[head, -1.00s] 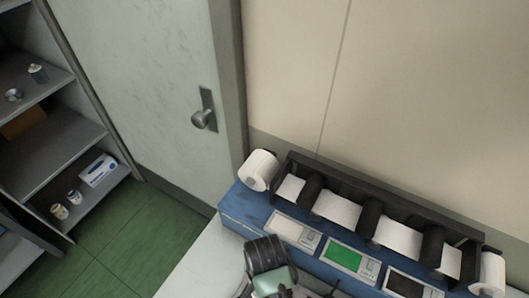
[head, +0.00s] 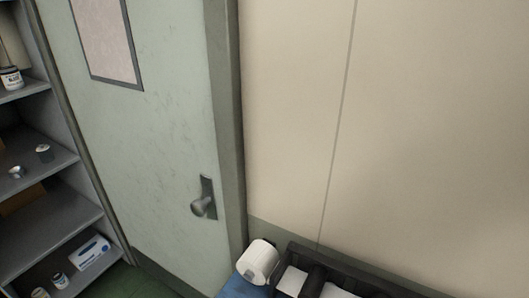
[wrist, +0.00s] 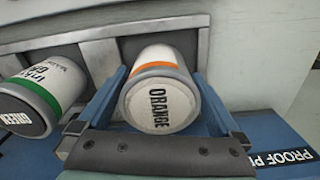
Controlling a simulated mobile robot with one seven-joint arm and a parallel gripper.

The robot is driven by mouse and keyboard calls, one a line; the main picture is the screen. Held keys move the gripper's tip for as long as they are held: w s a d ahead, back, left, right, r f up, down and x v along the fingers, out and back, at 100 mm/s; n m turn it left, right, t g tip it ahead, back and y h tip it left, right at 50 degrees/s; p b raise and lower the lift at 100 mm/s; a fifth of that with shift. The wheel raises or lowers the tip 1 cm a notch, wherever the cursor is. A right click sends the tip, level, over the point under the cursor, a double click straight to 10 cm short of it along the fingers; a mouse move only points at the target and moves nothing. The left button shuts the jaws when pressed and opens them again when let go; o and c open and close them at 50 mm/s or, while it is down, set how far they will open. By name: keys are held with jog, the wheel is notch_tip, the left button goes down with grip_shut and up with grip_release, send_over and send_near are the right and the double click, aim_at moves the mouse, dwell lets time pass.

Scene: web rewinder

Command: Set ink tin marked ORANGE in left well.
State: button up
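The ink tin marked ORANGE (wrist: 158,100) is in the wrist view, white with an orange band, its lettered lid facing the camera. My gripper (wrist: 165,100) has one blue finger on each side of it, and the tin fills the gap between them. Behind the tin is a pale frame (wrist: 203,45) with recesses. How far the tin sits in a recess is hidden. A tin marked GREEN (wrist: 35,95) with a green band lies to its left, apart from the fingers. My gripper is not in the head view.
A blue surface with a "PROOF" label (wrist: 288,158) is at the lower right of the wrist view. The head view shows a door (head: 150,140), shelves (head: 45,230) with small jars and a box (head: 90,252), and a white roll (head: 258,262) on the blue machine (head: 238,290).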

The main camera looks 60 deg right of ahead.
notch_tip(320, 180, up, 12)
jog(key=shift+r, duration=0.15)
dwell(0.3)
jog(key=w+d+r+n+t+h, duration=0.25)
jog(key=w+r+n+t, duration=0.3)
jog(key=w+r, duration=0.75)
jog(key=w+a+r+n+t+h, duration=0.1)
jog(key=w+a+r+n+t, duration=0.2)
jog(key=w+r+t, duration=0.5)
jog(key=w+a+r+n+t+h, duration=0.15)
jog(key=w+a+r, duration=0.25)
jog(key=r, duration=0.9)
jog(key=a+r+n+t+y, duration=0.1)
jog(key=a+r+n+t, duration=0.15)
jog(key=r, duration=0.55)
jog(key=a+r+n+t+y, duration=0.1)
jog(key=a+r+n+t, duration=0.2)
jog(key=r, duration=0.4)
jog(key=s+a+r+n+t+y, duration=0.1)
jog(key=s+a+r+n+t, duration=0.1)
jog(key=r, duration=0.6)
jog(key=s+a+r+n+t+y, duration=0.2)
jog(key=s+a+r+t, duration=0.3)
jog(key=s+a+r, duration=0.1)
jog(key=shift+s+r, duration=0.85)
jog(key=shift+s, duration=0.35)
